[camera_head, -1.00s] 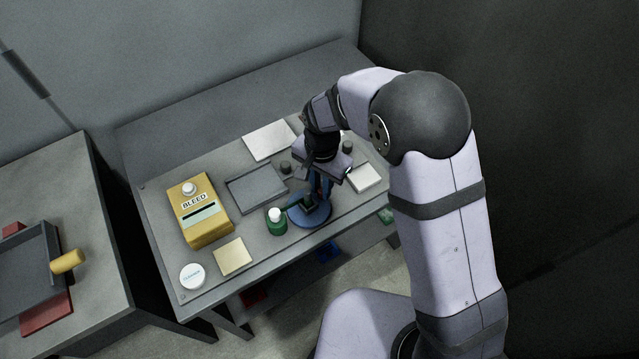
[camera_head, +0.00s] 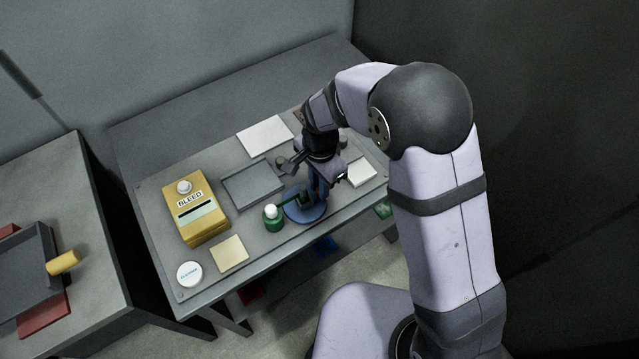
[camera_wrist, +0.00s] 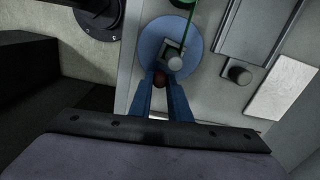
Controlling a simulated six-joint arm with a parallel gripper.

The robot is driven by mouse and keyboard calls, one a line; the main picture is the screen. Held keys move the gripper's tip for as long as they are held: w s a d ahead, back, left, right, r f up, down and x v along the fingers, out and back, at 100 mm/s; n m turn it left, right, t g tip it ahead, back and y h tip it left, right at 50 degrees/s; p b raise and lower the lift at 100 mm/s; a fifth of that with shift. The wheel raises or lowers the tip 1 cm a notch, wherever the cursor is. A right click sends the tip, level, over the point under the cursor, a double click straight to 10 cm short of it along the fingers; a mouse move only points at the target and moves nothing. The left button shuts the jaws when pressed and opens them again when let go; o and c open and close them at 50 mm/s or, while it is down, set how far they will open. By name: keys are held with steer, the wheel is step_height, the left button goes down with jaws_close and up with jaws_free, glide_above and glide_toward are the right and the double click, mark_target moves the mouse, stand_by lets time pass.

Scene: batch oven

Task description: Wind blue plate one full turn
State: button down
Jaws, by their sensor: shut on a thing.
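The blue plate (camera_head: 304,213) is a round disc near the front edge of the grey bench, partly hidden under my gripper in the head view. In the wrist view the plate (camera_wrist: 150,45) carries a dark square hub (camera_wrist: 171,50), a grey round knob (camera_wrist: 176,63) and a thin green bar (camera_wrist: 190,22). My gripper (camera_wrist: 160,80) has its blue fingers shut on a small dark red knob (camera_wrist: 160,79) at the plate's near edge. In the head view my gripper (camera_head: 317,195) points down over the plate.
A green bottle with a white cap (camera_head: 272,217) stands close left of the plate. A grey tray (camera_head: 252,184), a yellow BLEED box (camera_head: 197,212), a cream pad (camera_head: 230,253) and white blocks (camera_head: 361,173) lie around. Grey bench runs along the front.

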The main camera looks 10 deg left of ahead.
steer(key=shift+w+r, duration=0.1)
steer(key=c, duration=1.7)
jaws_free()
steer(key=shift+o, duration=0.2)
steer(key=shift+r, duration=0.1)
steer(key=shift+r+b, duration=1.05)
steer(key=shift+r, duration=2.5)
steer(key=s+d+n, duration=0.4)
steer(key=s+d, duration=0.2)
steer(key=d, duration=0.6)
steer(key=s+d+n, duration=0.3)
steer(key=s+d, duration=0.3)
steer(key=d, duration=0.6)
steer(key=shift+d+f+n, duration=0.3)
steer(key=shift+f+n, duration=0.1)
steer(key=shift+f, duration=0.05)
